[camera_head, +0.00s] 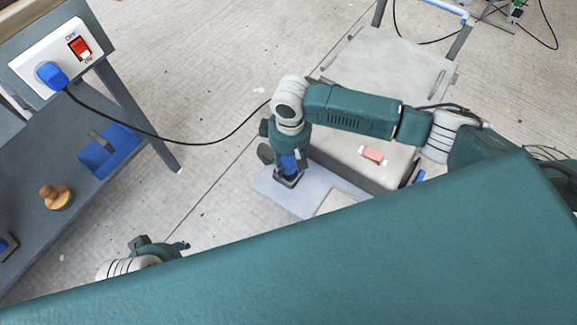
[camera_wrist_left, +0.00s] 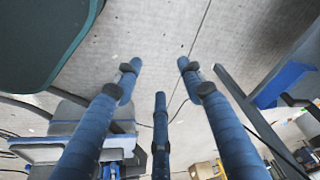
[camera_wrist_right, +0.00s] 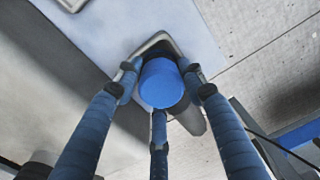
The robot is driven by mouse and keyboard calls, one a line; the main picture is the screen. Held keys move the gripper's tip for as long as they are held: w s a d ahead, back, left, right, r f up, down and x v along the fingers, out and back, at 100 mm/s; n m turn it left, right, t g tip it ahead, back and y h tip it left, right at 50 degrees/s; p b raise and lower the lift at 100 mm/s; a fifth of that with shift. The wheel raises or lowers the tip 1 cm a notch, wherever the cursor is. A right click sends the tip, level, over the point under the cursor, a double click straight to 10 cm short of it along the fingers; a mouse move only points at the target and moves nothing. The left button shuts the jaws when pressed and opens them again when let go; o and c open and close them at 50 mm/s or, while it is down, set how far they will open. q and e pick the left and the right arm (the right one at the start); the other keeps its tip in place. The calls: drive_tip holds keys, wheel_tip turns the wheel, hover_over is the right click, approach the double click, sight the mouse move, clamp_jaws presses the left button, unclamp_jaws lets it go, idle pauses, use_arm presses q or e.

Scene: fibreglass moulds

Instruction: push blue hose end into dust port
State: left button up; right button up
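My right gripper (camera_head: 287,170) points down over a pale board at the end of a grey block. Its fingers close around a blue hose end (camera_wrist_right: 162,83), a short blue cylinder seen between them in the right wrist view. A grey rounded-square rim, apparently the dust port (camera_wrist_right: 150,42), shows just beyond the hose end; it also shows under the gripper in the head view (camera_head: 289,181). The hose end hides the port's opening, so I cannot tell whether it is inside. My left gripper (camera_wrist_left: 158,68) is empty, its fingers spread apart above the floor.
A dark bench (camera_head: 70,185) at left carries a blue tray (camera_head: 108,150) and a wooden knob (camera_head: 56,196). A switch box (camera_head: 65,58) with a blue plug trails a black cable. Floor between is clear.

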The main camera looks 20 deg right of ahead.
drive_tip(key=shift+r, duration=0.45)
wheel_tip(320, 180, up, 9)
drive_tip(key=p, duration=0.3)
drive_tip(key=shift+w+f, duration=0.1)
drive_tip(key=shift+f, duration=0.05)
use_arm(q)
drive_tip(key=s+f+g+p, duration=0.1)
drive_tip(key=s+f, duration=0.3)
drive_tip(key=f, duration=1.4)
drive_tip(key=shift+s+a+f+p, duration=0.2)
drive_tip(key=shift+s+p, duration=0.1)
drive_tip(key=shift+p, duration=0.5)
use_arm(e)
wheel_tip(320, 180, up, 10)
drive_tip(key=shift+r, duration=0.25)
drive_tip(key=a+r+m, duration=0.3)
drive_tip(key=r, duration=0.4)
drive_tip(key=a+r+m, duration=0.2)
drive_tip(key=a+r, duration=0.1)
drive_tip(key=r, duration=0.4)
drive_tip(key=shift+s+a+r+m, duration=0.15)
drive_tip(key=shift+s+r+m, duration=0.15)
drive_tip(key=shift+m, duration=0.1)
